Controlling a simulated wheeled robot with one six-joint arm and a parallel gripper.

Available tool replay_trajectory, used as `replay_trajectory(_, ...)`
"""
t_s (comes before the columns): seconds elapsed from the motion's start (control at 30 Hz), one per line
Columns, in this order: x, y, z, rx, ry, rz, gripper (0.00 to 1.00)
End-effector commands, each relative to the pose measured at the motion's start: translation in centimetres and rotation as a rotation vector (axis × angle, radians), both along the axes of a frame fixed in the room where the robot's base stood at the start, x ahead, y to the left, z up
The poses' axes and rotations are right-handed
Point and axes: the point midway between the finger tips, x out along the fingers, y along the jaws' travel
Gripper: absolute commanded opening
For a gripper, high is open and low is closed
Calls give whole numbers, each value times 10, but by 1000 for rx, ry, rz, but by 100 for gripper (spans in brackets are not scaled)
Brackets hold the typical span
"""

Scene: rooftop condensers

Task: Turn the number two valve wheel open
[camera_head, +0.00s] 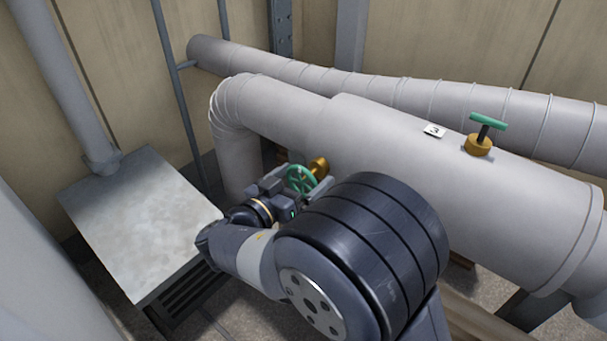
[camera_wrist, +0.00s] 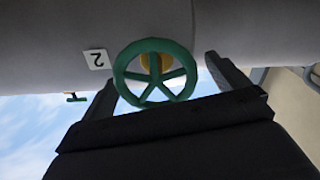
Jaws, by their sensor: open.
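The green valve wheel (camera_wrist: 153,74) has several spokes and sits on a brass stem on the grey pipe (camera_wrist: 220,30). A white label with the number 2 (camera_wrist: 97,59) is beside it on the pipe, upside down in the wrist view. My gripper (camera_wrist: 160,75) is open, with one finger on each side of the wheel; I cannot tell whether they touch the rim. In the head view the wheel (camera_head: 301,179) and its brass fitting (camera_head: 319,167) show at the gripper's end. My arm hides part of the pipe there.
A green T-handle valve (camera_head: 486,122) on a brass base stands atop the pipe, near a label with the number 3 (camera_head: 433,131). A second pipe (camera_head: 400,95) runs behind. A grey metal box (camera_head: 140,225) stands at left. Tan wall panels close the back.

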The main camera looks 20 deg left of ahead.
Motion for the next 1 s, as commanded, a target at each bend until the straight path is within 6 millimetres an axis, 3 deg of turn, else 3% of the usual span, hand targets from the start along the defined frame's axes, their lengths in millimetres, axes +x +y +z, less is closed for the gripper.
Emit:
replay_trajectory(0.13, 10, -3, 0, 0, 0, -1, 95)
replay_trajectory(0.43, 11, -3, 0, -1, 0, 0, 94)
replay_trajectory(1.0, 11, -3, 0, -1, 0, -1, 50)
